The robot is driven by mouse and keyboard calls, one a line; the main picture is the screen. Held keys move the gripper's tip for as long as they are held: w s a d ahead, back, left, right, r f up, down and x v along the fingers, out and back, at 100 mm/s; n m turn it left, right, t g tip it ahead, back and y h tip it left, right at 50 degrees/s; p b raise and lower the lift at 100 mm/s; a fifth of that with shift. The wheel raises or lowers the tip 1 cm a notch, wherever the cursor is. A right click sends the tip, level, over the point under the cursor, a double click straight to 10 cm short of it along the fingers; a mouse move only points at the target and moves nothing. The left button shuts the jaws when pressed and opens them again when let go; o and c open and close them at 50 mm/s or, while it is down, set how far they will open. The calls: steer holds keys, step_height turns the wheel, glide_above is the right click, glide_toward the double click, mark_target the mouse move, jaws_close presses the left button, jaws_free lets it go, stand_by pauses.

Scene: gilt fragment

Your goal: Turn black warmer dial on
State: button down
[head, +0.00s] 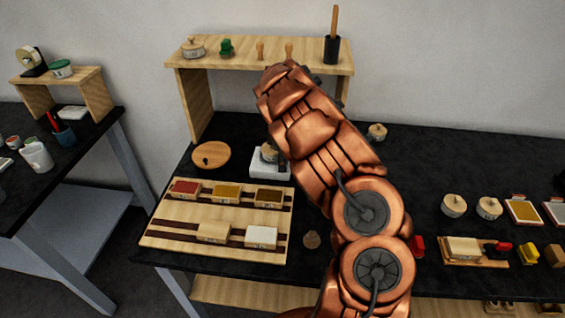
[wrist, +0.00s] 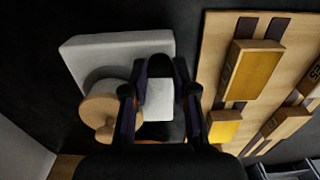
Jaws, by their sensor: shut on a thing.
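The warmer is a white box (head: 266,169) on the black table, left of my arm in the head view. A small pot with a wooden lid (head: 269,151) stands on it. In the wrist view the warmer (wrist: 105,46) is at upper left, with the lid (wrist: 100,110) beside my left finger. My gripper (wrist: 162,70) is at the warmer's edge, its fingers closed on a small dark part between the tips, which fits the black dial. The fingers and shadow hide most of the dial, so its setting cannot be read. In the head view my arm hides the gripper.
A wooden tray (head: 163,238) with coloured blocks lies close by; it is right of my fingers in the wrist view (wrist: 212,60). A round wooden disc (head: 211,155) lies left of the warmer. A wooden shelf (head: 197,107) stands behind.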

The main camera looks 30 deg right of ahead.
steer(key=shift+f+b, duration=0.15)
steer(key=shift+b, duration=0.25)
steer(key=m+b, duration=0.1)
steer(key=b, duration=0.1)
steer(key=m+b, duration=0.1)
steer(key=b, duration=0.1)
steer(key=shift+a+f+m, duration=0.1)
steer(key=shift+f+m, duration=0.1)
steer(key=shift+m, duration=0.1)
steer(key=m+b, duration=0.4)
steer(key=m, duration=0.1)
steer(key=shift+r, duration=0.2)
steer(key=m+b, duration=0.2)
steer(key=m, duration=0.3)
steer(key=shift+m+b, duration=0.3)
steer(key=shift+r+m+b, duration=0.15)
steer(key=shift+m+b, duration=0.55)
steer(key=shift+m, duration=1.6)
steer(key=c, duration=0.9)
jaws_free()
steer(key=shift+r, duration=0.1)
